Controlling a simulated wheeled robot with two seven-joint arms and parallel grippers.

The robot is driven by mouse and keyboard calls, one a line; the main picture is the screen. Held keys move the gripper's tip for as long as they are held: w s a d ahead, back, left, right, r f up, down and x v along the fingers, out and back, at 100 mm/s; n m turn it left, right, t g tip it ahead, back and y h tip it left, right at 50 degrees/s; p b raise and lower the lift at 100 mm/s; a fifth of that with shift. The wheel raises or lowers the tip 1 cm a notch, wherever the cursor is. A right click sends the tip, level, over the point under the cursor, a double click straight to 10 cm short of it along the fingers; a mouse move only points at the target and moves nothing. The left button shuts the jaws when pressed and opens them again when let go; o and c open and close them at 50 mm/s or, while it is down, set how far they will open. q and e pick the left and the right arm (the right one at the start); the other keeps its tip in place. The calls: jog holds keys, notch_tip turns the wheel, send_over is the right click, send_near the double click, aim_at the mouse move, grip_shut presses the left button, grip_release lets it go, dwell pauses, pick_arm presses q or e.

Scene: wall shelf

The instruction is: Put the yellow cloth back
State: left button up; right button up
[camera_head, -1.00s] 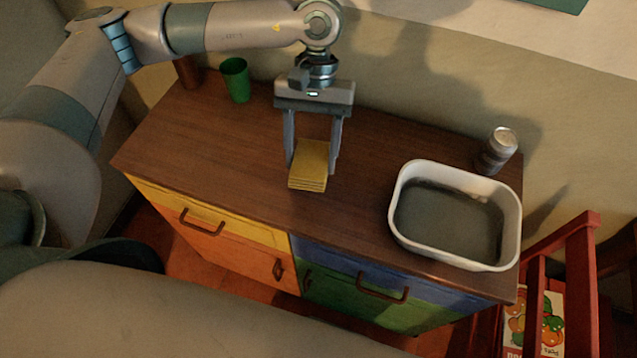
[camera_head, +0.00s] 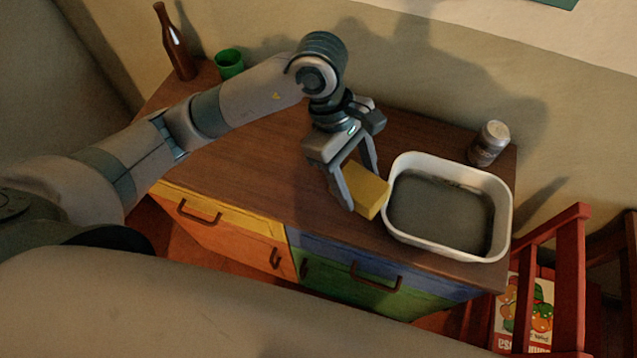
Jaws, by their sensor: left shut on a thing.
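The yellow cloth (camera_head: 366,192) is a folded, block-like stack. My left gripper (camera_head: 362,196) is shut on it, with one finger on each side. The cloth is just left of the white basin (camera_head: 397,232) on the brown cabinet top. Whether it is lifted clear of the wood or touches the basin's rim I cannot tell. The basin is open at the top with a dark grey inside and looks empty. My right gripper is not in view.
A dark can (camera_head: 488,143) stands behind the basin. A green cup (camera_head: 229,64) and a brown bottle (camera_head: 175,42) stand at the back left. The cabinet top (camera_head: 260,170) is clear in the middle. A red chair (camera_head: 568,270) stands at the right.

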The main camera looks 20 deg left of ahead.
pick_arm(q)
jog(key=n, duration=0.1)
jog(key=d+n+t, duration=0.1)
jog(key=r+n, duration=0.1)
jog(key=shift+s+d+n, duration=0.25)
jog(key=shift+d+n, duration=0.05)
jog(key=shift+a, duration=0.1)
jog(key=w+a+f+p, duration=0.1)
jog(key=a+f, duration=0.1)
jog(key=a, duration=0.1)
jog(key=w+a+f+p, duration=0.1)
jog(key=a+f+p, duration=0.1)
jog(key=a, duration=0.2)
jog(key=w+a+f+p, duration=0.1)
jog(key=w+a+f, duration=0.1)
jog(key=a+f, duration=0.1)
jog(key=shift+a+p, duration=0.35)
jog(key=shift+p, duration=0.05)
jog(key=shift+f, duration=0.1)
jog(key=shift+f+p, duration=0.3)
notch_tip(320, 180, down, 2)
jog(key=shift+p, duration=0.6)
jog(key=shift+f, duration=0.6)
